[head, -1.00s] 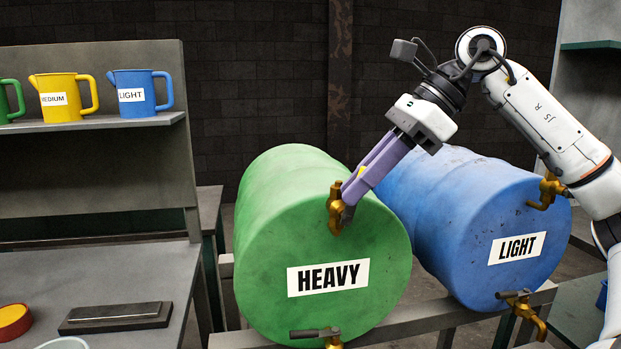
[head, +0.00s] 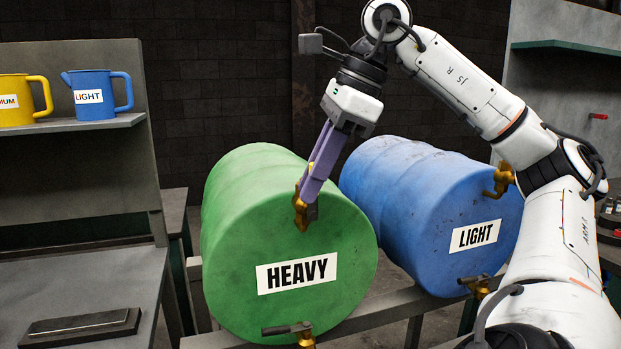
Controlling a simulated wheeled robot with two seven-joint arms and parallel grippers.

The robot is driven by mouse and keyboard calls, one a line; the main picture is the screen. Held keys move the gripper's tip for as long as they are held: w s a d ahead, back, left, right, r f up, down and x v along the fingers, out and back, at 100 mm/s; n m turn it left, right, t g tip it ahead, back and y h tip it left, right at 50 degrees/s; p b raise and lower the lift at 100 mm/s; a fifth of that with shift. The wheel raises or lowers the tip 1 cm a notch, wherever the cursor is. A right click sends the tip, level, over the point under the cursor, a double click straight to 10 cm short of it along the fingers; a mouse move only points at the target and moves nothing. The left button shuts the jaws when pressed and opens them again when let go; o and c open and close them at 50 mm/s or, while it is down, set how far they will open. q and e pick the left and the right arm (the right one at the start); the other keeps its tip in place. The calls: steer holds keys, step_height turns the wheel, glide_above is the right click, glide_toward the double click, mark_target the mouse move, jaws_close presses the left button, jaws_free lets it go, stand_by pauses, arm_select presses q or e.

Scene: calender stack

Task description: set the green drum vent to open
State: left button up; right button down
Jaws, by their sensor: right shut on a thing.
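The green drum (head: 225,225), labelled HEAVY, lies on its side with its round face toward me. Its brass vent (head: 300,214) sits near the top of that face. My right gripper (head: 309,194), with purple fingers, reaches down from above and is shut on the vent's handle. The fingers hide most of the handle, so I cannot tell how far it is turned. My left gripper is not in view.
A blue drum (head: 430,205), labelled LIGHT, lies to the right with its own brass vent (head: 503,179). A lower tap (head: 290,331) is on the green drum. A grey bench (head: 70,285) and shelf with jugs stand left.

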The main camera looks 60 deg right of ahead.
steer(key=c, duration=1.7)
jaws_free()
steer(key=shift+c, duration=0.2)
steer(key=shift+r, duration=0.1)
steer(key=p+v, duration=0.2)
steer(key=v, duration=0.8)
steer(key=shift+p, duration=0.3)
